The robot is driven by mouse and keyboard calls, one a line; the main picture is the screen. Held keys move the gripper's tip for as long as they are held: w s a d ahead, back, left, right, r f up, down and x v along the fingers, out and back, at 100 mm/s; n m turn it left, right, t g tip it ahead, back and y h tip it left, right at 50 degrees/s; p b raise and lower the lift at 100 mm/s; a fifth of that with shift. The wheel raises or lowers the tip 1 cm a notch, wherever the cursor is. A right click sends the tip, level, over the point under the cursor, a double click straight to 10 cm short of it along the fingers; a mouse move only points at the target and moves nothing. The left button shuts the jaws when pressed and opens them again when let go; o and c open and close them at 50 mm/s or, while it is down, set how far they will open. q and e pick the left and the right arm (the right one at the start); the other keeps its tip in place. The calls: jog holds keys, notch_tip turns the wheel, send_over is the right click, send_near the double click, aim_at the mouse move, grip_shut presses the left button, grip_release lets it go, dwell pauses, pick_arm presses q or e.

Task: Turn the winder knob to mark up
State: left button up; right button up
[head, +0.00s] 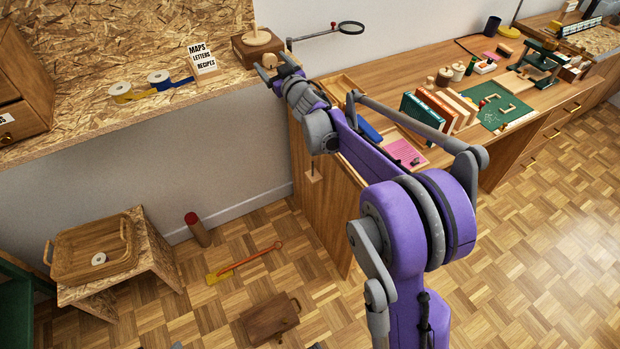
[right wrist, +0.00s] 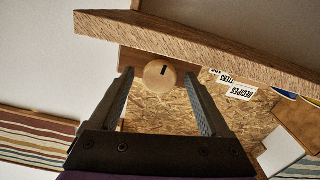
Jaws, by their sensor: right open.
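The winder (head: 243,49) is a brown wooden box with a pale disc on top, standing at the right end of the chipboard shelf in the head view. Its round pale wooden knob (right wrist: 154,81) faces my right wrist camera and bears a short dark mark slightly above its middle in that picture, which is roughly upside down. The knob's front also shows in the head view (head: 270,60). My right gripper (head: 274,66) is open, its fingers (right wrist: 160,78) on either side of the knob in the wrist picture. I cannot tell whether they touch it. My left gripper is out of view.
The desk (head: 345,190) below my right arm holds books (head: 422,110) and a green mat (head: 506,106).

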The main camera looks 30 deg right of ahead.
jog(key=m, duration=0.5)
jog(key=s+a+m+g+h, duration=0.1)
jog(key=s+g+h, duration=0.1)
jog(key=s, duration=1.3)
jog(key=s+a+f+g+p, duration=0.2)
jog(key=s+a+f+g, duration=0.1)
jog(key=s, duration=0.6)
jog(key=s+a+f+n+g+p, duration=0.1)
jog(key=s+a+f+g, duration=0.2)
jog(key=s+f, duration=0.3)
jog(key=shift+s+a+f+g+p, duration=0.15)
jog(key=shift+s+a+g+p, duration=0.45)
jog(key=shift+s, duration=0.85)
jog(key=shift+a, duration=0.15)
jog(key=s+a+f+n+g+y+p, duration=0.3)
jog(key=s+a, duration=0.4)
jog(key=s, duration=0.4)
jog(key=shift+f, duration=0.35)
